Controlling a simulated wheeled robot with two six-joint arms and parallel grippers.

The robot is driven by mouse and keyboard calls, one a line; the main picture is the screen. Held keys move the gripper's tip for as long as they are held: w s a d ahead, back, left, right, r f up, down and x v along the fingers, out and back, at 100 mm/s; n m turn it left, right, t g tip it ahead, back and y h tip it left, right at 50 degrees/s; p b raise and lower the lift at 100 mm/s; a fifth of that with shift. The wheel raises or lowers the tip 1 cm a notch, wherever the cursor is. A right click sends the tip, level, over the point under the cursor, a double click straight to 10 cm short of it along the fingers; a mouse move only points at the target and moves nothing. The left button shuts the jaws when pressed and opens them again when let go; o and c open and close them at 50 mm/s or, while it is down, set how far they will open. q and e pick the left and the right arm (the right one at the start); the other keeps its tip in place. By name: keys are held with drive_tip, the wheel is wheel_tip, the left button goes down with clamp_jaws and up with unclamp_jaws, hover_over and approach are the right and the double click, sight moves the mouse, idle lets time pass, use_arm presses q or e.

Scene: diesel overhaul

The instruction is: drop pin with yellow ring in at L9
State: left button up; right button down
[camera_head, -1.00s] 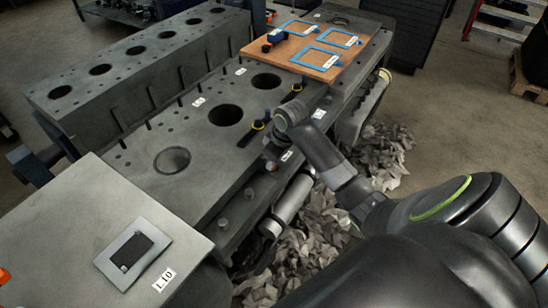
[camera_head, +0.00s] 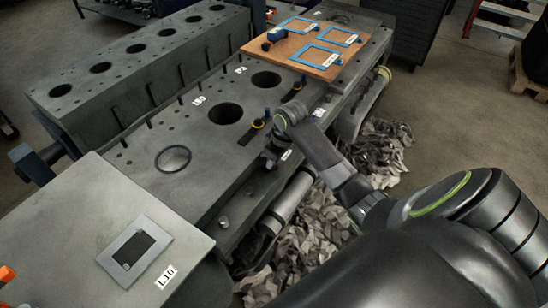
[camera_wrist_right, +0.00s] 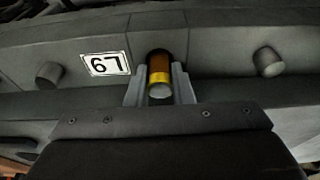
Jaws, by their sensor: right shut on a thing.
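The pin with the yellow ring (camera_wrist_right: 160,78) shows in the right wrist view, end-on, with a pale grey near end. My right gripper (camera_wrist_right: 160,93) is shut on it, one finger on each side. The pin's far end meets a dark round opening in the grey block face; I cannot tell how deep it sits. The L9 label (camera_wrist_right: 106,64) is upside down just left of the pin. In the head view my right gripper (camera_head: 272,153) is at the block's near side, and the pin is too small to make out. My left gripper is not in view.
Grey round studs (camera_wrist_right: 268,62) stick out on both sides. The engine block (camera_head: 190,130) has large bores on top.

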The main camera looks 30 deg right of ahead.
drive_tip(key=shift+f, duration=0.2)
drive_tip(key=shift+f, duration=0.1)
drive_tip(key=c, duration=1.2)
unclamp_jaws()
drive_tip(key=shift+o, duration=0.5)
drive_tip(key=o, duration=0.3)
drive_tip(key=p+v, duration=0.2)
drive_tip(key=w+p+v, duration=0.1)
drive_tip(key=p+v, duration=0.1)
drive_tip(key=p, duration=0.1)
drive_tip(key=p+v, duration=0.3)
drive_tip(key=shift+w+a+r, duration=0.2)
drive_tip(key=shift+w+a, duration=0.05)
drive_tip(key=shift+a, duration=0.05)
